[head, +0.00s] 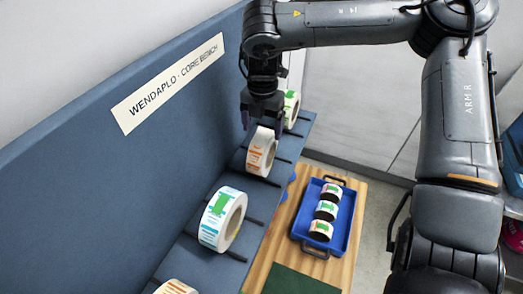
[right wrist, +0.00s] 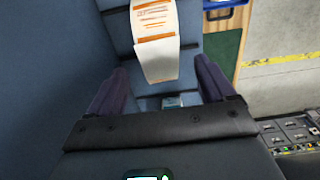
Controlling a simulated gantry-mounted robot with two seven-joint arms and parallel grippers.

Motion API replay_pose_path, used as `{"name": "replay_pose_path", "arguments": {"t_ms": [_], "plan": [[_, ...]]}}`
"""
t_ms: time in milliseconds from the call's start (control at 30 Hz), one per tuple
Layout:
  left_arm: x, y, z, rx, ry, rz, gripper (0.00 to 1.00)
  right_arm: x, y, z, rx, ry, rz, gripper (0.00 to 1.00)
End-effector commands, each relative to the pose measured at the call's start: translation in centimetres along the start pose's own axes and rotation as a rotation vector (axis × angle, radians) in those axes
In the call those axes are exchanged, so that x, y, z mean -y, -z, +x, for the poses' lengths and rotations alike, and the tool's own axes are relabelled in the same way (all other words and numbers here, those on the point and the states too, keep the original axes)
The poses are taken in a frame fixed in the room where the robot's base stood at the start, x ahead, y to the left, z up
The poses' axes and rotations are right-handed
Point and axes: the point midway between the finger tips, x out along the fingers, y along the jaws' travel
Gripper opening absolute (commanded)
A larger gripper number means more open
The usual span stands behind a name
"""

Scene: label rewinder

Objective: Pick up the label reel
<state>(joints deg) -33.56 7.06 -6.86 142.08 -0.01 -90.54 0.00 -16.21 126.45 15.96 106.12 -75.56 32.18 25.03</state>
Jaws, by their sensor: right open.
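Several white label reels stand upright in a row on the blue bench shelf. One with orange print (head: 259,150) is just below my right gripper (head: 262,124); it also shows in the right wrist view (right wrist: 155,40). My right gripper is open, its purple fingers (right wrist: 160,75) pointing at this reel, one on each side of its near edge with gaps. A reel with blue and green print (head: 217,214) stands nearer the front. A green-printed reel (head: 291,107) stands behind, partly hidden by the gripper. Another orange-printed reel (head: 175,287) is cut off at the bottom. My left gripper is not in view.
A blue back panel (head: 90,170) with a sign rises left of the shelf. Dark rods (head: 232,254) cross the shelf between reels. At right, a blue tray (head: 341,241) with three small rolls sits on a wooden board (head: 275,235) beside a green mat (head: 297,283).

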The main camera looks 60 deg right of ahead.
Motion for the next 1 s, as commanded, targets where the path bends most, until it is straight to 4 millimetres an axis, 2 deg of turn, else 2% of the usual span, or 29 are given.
{"name": "replay_pose_path", "arguments": {"t_ms": [333, 500, 700, 967, 1000], "plan": [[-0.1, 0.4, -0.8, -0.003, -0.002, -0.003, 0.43, 0.1, -0.2, 2.2, -0.002, 0.002, 0.0, 0.83], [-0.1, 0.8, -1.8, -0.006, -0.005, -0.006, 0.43, 0.2, -0.6, 4.3, -0.003, 0.003, 0.001, 0.83], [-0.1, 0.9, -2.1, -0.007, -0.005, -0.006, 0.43, 0.1, -0.6, 6.3, -0.001, 0.0, 0.001, 0.83], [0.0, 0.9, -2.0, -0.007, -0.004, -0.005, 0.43, 0.1, -0.6, 6.5, 0.0, -0.002, 0.0, 0.83], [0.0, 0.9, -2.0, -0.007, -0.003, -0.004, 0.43, 0.1, -0.6, 6.5, 0.0, -0.002, 0.0, 0.8]]}}
